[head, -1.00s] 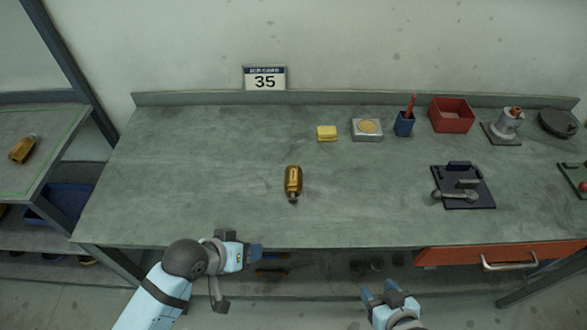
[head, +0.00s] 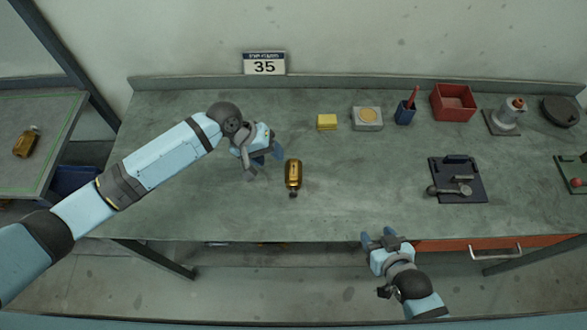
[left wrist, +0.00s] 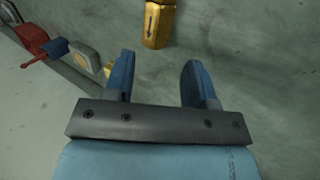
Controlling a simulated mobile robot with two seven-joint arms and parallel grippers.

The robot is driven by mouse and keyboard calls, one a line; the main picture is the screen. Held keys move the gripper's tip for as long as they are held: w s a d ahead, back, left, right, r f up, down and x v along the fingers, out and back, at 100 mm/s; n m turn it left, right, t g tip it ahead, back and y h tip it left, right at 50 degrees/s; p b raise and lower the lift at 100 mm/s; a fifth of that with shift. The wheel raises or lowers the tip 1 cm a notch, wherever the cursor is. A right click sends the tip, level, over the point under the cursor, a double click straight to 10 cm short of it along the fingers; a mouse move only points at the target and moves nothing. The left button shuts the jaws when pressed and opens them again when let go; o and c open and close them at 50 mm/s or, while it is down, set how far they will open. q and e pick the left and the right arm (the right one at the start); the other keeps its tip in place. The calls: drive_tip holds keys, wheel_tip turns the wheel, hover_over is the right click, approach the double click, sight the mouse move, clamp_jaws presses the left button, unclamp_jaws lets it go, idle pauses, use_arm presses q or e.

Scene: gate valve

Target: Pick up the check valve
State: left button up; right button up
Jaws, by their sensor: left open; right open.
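The brass-coloured check valve (head: 293,175) lies on the middle of the workbench, with a dark end toward the front edge. In the left wrist view its body (left wrist: 158,22) shows a dark arrow mark, beyond the fingertips and cut off by the top edge. My left gripper (head: 272,152) is over the bench, just left of and behind the valve, open and empty. Its two blue fingers (left wrist: 155,75) are apart in the left wrist view. My right gripper (head: 380,238) is open and empty at the bench's front edge, right of the valve.
A dark fixture (head: 458,180) sits right. A similar brass part (head: 26,143) lies on the left side table. Bench around the valve is clear.

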sight(290, 170)
use_arm(q)
drive_tip(key=x, duration=0.4)
drive_tip(key=shift+d+f, duration=0.2)
drive_tip(key=shift+d, duration=0.05)
drive_tip(key=shift+d+f, duration=0.2)
drive_tip(key=shift+f, duration=0.25)
use_arm(e)
drive_tip(key=shift+s+a, duration=0.15)
use_arm(q)
drive_tip(key=x, duration=0.1)
drive_tip(key=b+x, duration=0.1)
drive_tip(key=x, duration=0.1)
drive_tip(key=w+x, duration=0.1)
drive_tip(key=x, duration=0.1)
drive_tip(key=shift+s+b, duration=0.1)
drive_tip(key=shift+b, duration=0.3)
use_arm(e)
drive_tip(key=shift+f, duration=0.6)
use_arm(q)
drive_tip(key=shift+r, duration=0.1)
use_arm(e)
drive_tip(key=shift+r+n, duration=0.2)
drive_tip(key=shift+n, duration=0.1)
use_arm(q)
drive_tip(key=shift+s, duration=0.1)
drive_tip(key=shift+c, duration=0.2)
drive_tip(key=c, duration=0.6)
